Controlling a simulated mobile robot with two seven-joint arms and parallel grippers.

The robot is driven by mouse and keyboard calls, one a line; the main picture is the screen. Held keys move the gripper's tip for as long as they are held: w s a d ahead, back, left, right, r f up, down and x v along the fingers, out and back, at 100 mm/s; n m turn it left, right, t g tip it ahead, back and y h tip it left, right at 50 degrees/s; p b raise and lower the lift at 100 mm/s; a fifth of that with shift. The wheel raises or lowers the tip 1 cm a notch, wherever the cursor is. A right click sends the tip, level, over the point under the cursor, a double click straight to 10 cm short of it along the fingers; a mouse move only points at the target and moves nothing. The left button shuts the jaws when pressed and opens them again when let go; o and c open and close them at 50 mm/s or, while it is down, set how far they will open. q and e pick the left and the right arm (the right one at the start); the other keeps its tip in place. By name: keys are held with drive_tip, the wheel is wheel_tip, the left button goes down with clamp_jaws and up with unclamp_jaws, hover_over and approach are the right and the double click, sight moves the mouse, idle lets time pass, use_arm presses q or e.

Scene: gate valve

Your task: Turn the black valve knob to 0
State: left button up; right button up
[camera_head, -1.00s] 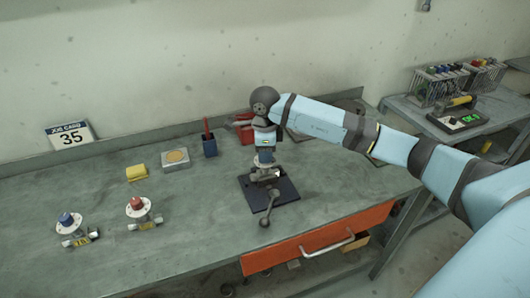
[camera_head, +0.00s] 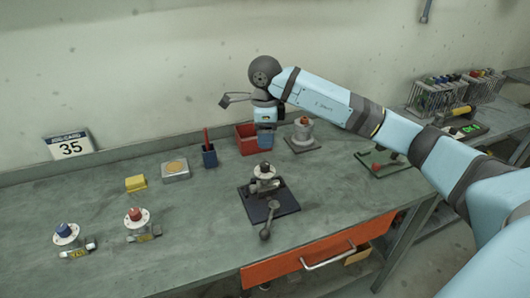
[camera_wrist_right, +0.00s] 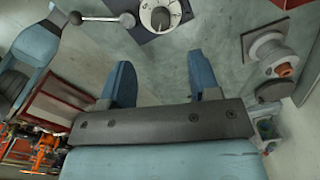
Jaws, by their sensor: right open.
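The valve (camera_head: 264,186) stands on a dark square plate on the workbench, with a round white dial and a black knob (camera_head: 264,167) on top. In the right wrist view the knob (camera_wrist_right: 161,18) shows at the top edge, over the dial (camera_wrist_right: 151,10); I cannot read its marks. A grey lever with a ball end (camera_head: 268,218) reaches from the plate toward the bench's front. My right gripper (camera_head: 265,146) is above and behind the valve, apart from the knob. Its two blue fingers (camera_wrist_right: 162,80) are spread with nothing between them. My left gripper is not in view.
A red bin (camera_head: 247,139) and a fitting with an orange top (camera_head: 303,133) stand behind the valve. An orange drawer (camera_head: 300,258) sticks out at the front.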

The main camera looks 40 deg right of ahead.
drive_tip(key=shift+r, duration=1.9)
